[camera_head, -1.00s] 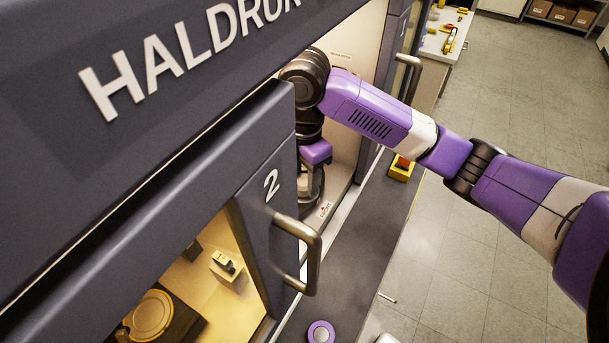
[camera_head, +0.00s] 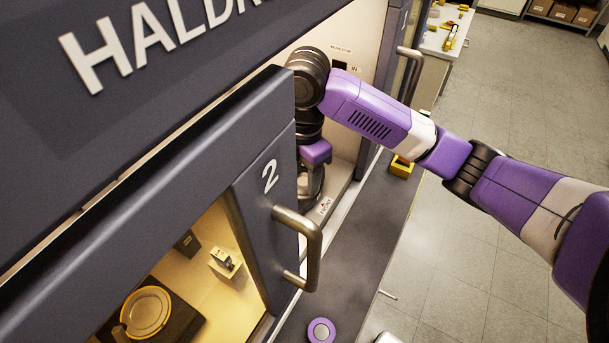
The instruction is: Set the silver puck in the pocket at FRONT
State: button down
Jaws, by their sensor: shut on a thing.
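My gripper (camera_head: 311,182) points down inside the open bay, behind the edge of door 2. Its fingers are partly hidden by the door and are shut on a greyish thing, which I take for the silver puck; its outline is too small and covered to make out. A small label reading FRONT (camera_head: 325,206) lies on the bay floor just right of and below the gripper. The pocket itself cannot be made out; the gripper and door cover that area.
Door 2 (camera_head: 262,215) with its bar handle (camera_head: 312,255) stands close in front of the gripper. A purple ring with a grey centre (camera_head: 321,331) lies on the dark ledge (camera_head: 358,262).

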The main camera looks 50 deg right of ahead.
dwell(0.9)
jog(key=shift+r+p, duration=0.8)
jog(key=shift+p, duration=0.15)
jog(key=c, duration=1.5)
grip_release()
grip_shut()
jog(key=shift+f+b, duration=0.3)
jog(key=shift+f, duration=0.7)
jog(key=shift+r, duration=0.1)
